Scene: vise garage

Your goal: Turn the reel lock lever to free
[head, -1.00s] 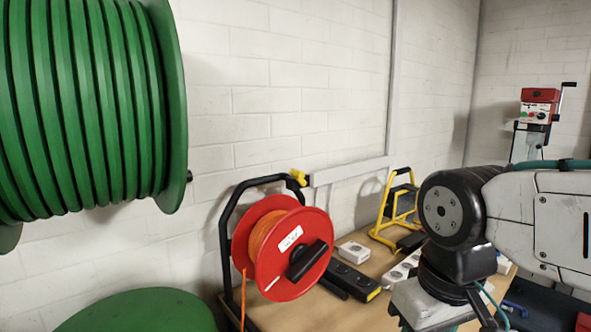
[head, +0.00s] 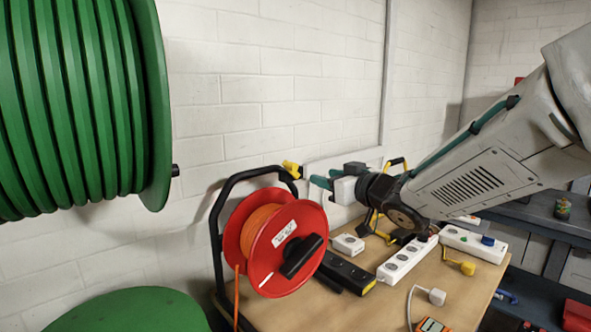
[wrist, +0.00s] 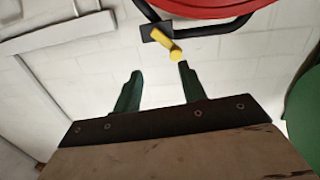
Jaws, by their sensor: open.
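The reel lock lever (head: 292,169) is a short yellow handle at the top right corner of the black frame of the red cable reel (head: 250,233). My gripper (head: 321,188) is to the right of the lever in the head view, with green fingers pointing toward it. In the wrist view, my gripper (wrist: 159,70) is open and empty. The yellow lever (wrist: 165,43) sits on a dark plate just beyond the fingertips, nearer the right finger. It appears apart from both fingers.
The reel stands on a wooden workbench (head: 300,310). White power strips (head: 408,259), a black strip (head: 347,270) and several plugs lie to its right. A large green drum (head: 85,105) fills the upper left. A white block wall is behind.

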